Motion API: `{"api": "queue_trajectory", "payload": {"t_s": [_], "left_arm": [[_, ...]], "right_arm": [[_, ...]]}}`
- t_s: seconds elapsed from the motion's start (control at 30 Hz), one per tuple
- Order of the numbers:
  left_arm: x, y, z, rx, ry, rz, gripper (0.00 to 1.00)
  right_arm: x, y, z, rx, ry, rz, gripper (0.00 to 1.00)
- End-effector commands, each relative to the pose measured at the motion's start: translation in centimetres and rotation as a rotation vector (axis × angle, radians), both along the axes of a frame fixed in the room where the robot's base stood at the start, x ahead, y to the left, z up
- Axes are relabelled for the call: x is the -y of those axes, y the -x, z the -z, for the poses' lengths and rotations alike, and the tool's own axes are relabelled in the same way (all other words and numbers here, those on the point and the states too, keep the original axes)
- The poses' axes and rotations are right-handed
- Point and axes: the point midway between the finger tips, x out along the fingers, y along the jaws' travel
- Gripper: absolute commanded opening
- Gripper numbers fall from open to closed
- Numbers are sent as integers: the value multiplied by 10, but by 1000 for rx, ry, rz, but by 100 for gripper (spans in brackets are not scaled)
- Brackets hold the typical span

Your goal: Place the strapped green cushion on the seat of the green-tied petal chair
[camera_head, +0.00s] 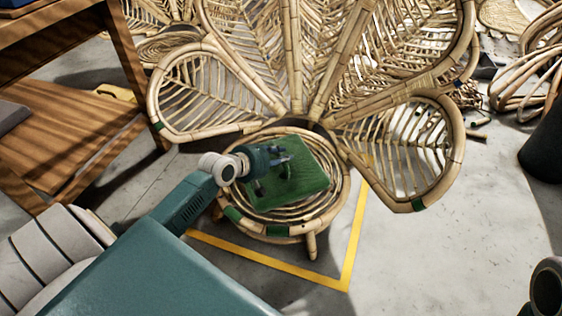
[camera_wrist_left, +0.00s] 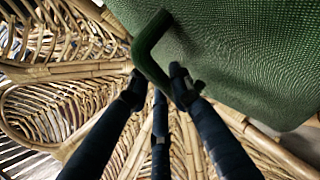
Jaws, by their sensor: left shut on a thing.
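The green cushion (camera_head: 308,184) is over the round rattan seat of the petal chair (camera_head: 327,215), within its rim. It lies roughly flat; whether it touches the seat I cannot tell. Green ties (camera_head: 277,231) show on the front of the seat rim. My left gripper (camera_head: 284,160) is at the cushion, partly covering it. In the left wrist view the cushion (camera_wrist_left: 235,55) fills the upper right, and its green strap (camera_wrist_left: 146,50) runs down between the fingertips (camera_wrist_left: 160,88). The left gripper is shut on the strap. My right gripper is out of view.
The chair's big rattan petals (camera_head: 210,95) rise behind and beside the seat. A yellow floor line (camera_head: 265,262) runs in front of the chair. A wooden table (camera_head: 75,130) stands at left. Rattan coils (camera_head: 530,75) lie at far right. Floor at right is mostly clear.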

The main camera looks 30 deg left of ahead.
Motion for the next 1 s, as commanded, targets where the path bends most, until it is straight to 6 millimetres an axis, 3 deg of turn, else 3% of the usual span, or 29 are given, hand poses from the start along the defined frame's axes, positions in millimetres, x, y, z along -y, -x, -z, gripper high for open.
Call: {"api": "queue_trajectory", "payload": {"t_s": [0.37,0.4,0.5,0.83,0.9,1.0], "left_arm": [[-1,-1,3,5,-1,-1,0],[-1,0,5,3,-1,-1,22],[-1,-1,5,3,-1,-1,39],[0,0,2,3,-2,0,39],[-1,6,-3,0,-1,0,39],[-4,20,-13,-1,-3,0,39]], "right_arm": [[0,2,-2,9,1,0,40],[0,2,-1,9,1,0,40],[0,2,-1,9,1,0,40],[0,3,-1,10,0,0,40],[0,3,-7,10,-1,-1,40],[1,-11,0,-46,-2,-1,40]]}}
